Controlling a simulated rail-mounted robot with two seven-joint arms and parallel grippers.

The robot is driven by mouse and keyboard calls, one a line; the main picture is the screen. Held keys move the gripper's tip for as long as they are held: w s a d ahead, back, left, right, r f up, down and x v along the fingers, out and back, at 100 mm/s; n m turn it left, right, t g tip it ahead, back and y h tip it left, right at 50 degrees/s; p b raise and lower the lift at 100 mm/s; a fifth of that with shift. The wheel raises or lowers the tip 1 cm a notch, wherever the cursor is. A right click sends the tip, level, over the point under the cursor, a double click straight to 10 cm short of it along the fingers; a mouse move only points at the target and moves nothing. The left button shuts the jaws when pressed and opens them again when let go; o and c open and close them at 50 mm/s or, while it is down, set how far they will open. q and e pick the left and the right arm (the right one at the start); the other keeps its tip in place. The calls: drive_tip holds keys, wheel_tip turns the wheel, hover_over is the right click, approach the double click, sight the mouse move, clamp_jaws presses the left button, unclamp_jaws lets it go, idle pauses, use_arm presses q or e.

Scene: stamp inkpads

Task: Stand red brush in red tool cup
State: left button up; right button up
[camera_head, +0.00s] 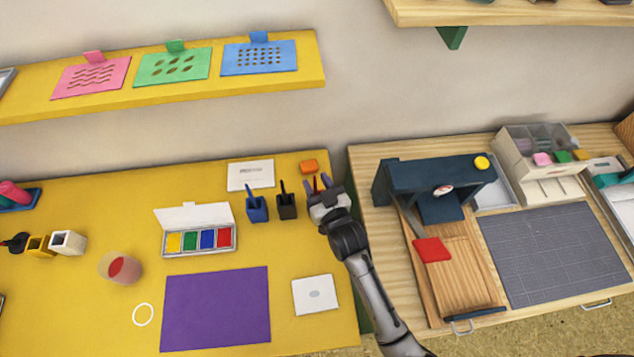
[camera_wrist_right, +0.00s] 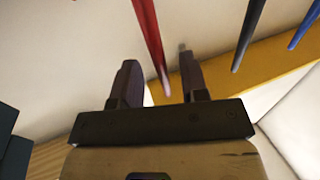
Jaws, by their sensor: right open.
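The red brush (camera_wrist_right: 149,45) shows as a long red stick with a pale end in the right wrist view. Its pale end lies between the two fingers of my right gripper (camera_wrist_right: 158,72), which is open. In the head view, a thin red piece of the brush (camera_head: 315,185) shows between the fingers of my right gripper (camera_head: 318,182), near the right edge of the yellow table. The red tool cup cannot be made out; the gripper covers the spot beside the black cup. My left gripper is out of view.
A black cup (camera_head: 287,210) and a blue cup (camera_head: 257,214), each with a brush, stand just left of the gripper. An orange block (camera_head: 309,166) lies behind. A paint box (camera_head: 199,248), purple sheet (camera_head: 217,308) and white card (camera_head: 316,295) lie nearer.

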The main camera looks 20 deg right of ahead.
drive_tip(key=shift+s, duration=0.1)
drive_tip(key=s+p, duration=0.1)
drive_tip(key=s, duration=1.2)
drive_tip(key=shift+s+d+p, duration=0.3)
drive_tip(key=shift+s+d, duration=0.05)
idle(0.4)
